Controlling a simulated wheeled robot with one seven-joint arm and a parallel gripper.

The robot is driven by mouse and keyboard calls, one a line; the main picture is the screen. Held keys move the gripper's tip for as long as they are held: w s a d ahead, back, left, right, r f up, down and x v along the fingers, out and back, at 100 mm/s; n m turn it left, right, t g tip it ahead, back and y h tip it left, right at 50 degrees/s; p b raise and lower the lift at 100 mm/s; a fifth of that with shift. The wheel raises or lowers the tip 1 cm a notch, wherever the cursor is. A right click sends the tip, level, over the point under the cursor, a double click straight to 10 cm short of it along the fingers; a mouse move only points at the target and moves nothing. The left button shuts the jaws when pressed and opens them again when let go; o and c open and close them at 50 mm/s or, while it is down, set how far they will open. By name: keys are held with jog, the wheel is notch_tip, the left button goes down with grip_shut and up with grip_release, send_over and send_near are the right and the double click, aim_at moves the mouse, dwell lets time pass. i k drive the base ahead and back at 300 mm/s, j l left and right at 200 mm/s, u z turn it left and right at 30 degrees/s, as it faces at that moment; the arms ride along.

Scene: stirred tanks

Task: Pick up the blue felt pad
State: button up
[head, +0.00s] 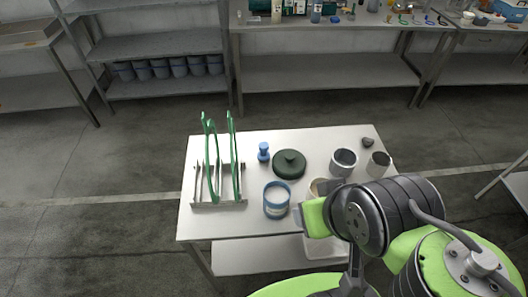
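I cannot make out a blue felt pad for certain. On the white table (240,222) stand a small blue knobbed object (264,152) and a blue-and-white round jar (277,203). Neither clearly looks like a flat pad. My gripper (301,217) is at the table's front side, just right of the jar. My own green wrist and dark arm cover much of it, so its fingers and anything between them cannot be read. Part of a tan round object (318,187) shows behind my wrist, mostly hidden.
A rack with green upright frames (220,199) stands at the table's left. A dark green lid (289,163), grey cup (343,162), second cup (378,165) and dark stone (368,142) stand behind my arm. A white bin (318,247) is below. Shelves line the back.

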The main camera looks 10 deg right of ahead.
aim_at(263, 156)
jog(key=u, duration=4.55)
jog(key=z, duration=4.55)
jog(key=i+j+u, duration=0.1)
jog(key=u, duration=0.35)
jog(key=i+u, duration=0.25)
jog(key=u, duration=0.2)
jog(key=i+u, duration=0.15)
jog(key=u, duration=0.3)
